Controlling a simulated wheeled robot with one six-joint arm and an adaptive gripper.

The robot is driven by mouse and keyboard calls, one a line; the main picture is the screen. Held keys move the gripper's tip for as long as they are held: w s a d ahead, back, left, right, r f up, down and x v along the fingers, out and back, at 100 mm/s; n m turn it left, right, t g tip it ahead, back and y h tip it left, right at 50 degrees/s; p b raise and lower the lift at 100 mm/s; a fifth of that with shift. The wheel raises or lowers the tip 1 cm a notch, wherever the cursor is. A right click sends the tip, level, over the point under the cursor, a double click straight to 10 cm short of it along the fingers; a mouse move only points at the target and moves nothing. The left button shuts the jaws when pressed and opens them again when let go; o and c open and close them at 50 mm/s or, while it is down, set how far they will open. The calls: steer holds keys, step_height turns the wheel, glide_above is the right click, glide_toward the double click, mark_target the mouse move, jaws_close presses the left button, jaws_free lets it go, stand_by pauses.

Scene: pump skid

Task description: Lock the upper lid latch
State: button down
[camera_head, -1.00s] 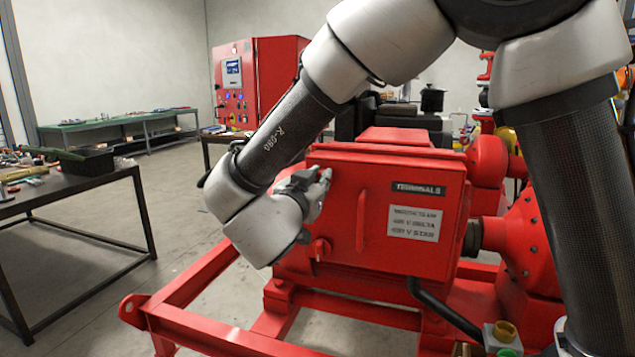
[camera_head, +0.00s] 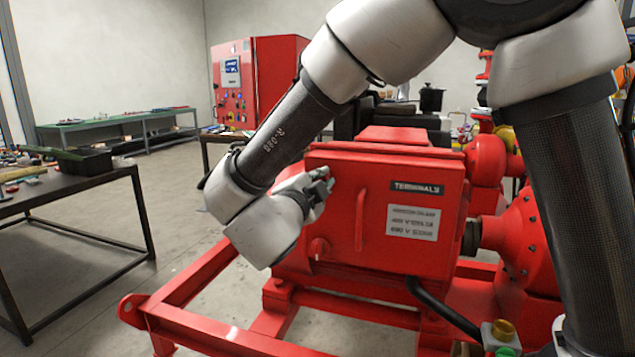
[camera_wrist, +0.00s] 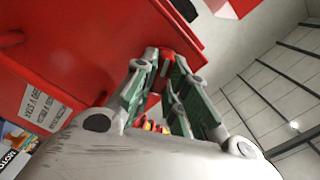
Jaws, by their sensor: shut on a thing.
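The red terminal box (camera_head: 385,230) has a closed lid with a handle (camera_head: 361,218) and a TERMINALS label. My gripper (camera_head: 326,184) is at the upper left edge of the lid. In the wrist view my gripper (camera_wrist: 166,66) has its fingers closed around a small red piece (camera_wrist: 167,55), which looks like the upper lid latch. In the head view my fingers hide most of that latch. A lower red latch knob (camera_head: 318,248) shows below, on the same left edge, clear of my gripper.
A red skid frame (camera_head: 215,342) runs below the box. A red pump casing (camera_head: 525,235) stands to the right, and a black cable (camera_head: 445,312) leaves the box's underside. A dark table (camera_head: 75,185) with tools stands at the left. The floor between is clear.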

steer(key=m, duration=0.5)
steer(key=shift+f, duration=0.15)
steer(key=shift+m, duration=0.4)
steer(key=c, duration=1.4)
jaws_free()
steer(key=shift+c, duration=0.2)
steer(key=v, duration=1.2)
